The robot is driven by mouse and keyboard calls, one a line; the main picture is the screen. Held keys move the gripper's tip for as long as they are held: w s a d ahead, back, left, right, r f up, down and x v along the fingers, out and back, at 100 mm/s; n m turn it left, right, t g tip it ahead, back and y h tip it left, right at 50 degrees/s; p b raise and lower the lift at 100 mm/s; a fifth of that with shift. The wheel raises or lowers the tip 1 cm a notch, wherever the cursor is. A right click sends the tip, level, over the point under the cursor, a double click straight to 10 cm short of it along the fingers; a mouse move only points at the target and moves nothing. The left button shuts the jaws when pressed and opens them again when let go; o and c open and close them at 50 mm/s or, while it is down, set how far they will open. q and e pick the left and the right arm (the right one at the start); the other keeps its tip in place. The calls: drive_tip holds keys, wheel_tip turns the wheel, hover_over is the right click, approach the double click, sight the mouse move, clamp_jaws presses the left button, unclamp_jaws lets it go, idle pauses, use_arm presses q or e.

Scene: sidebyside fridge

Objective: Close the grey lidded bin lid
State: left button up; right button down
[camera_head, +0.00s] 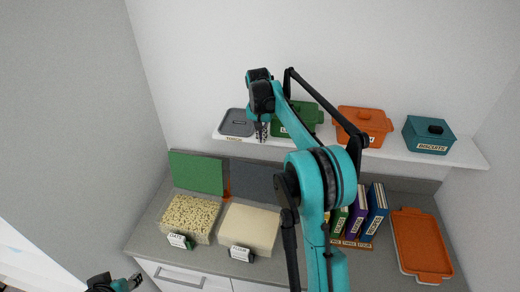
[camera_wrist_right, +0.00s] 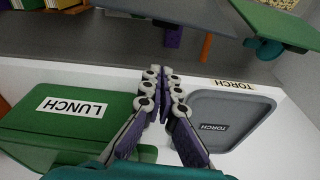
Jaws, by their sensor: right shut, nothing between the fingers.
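The grey lidded bin (camera_head: 236,122) is at the left end of the white wall shelf, above the TORCH edge label. In the right wrist view its grey lid (camera_wrist_right: 230,112) shows a flat face with a raised rim and TORCH lettering. The lid looks down over the bin, but I cannot tell if it is fully seated. My right gripper (camera_head: 262,131) is shut and empty just right of the bin, between it and the green LUNCH bin; its fingers also show in the wrist view (camera_wrist_right: 163,82). My left gripper (camera_head: 135,281) is low at the left; its jaw state is unclear.
The green LUNCH bin (camera_wrist_right: 75,118) is close beside my right fingers. Two food containers, books (camera_head: 375,208) and an orange tray (camera_head: 420,243) are on the counter below.

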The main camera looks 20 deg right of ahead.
wheel_tip(320, 180, down, 10)
drive_tip(key=w+d, duration=0.1)
drive_tip(key=s+a, duration=0.1)
drive_tip(key=s+a+r+p, duration=0.1)
drive_tip(key=s, duration=0.1)
drive_tip(key=shift+a, duration=0.3)
drive_tip(key=shift+w+d+f, duration=0.1)
drive_tip(key=shift+w, duration=0.05)
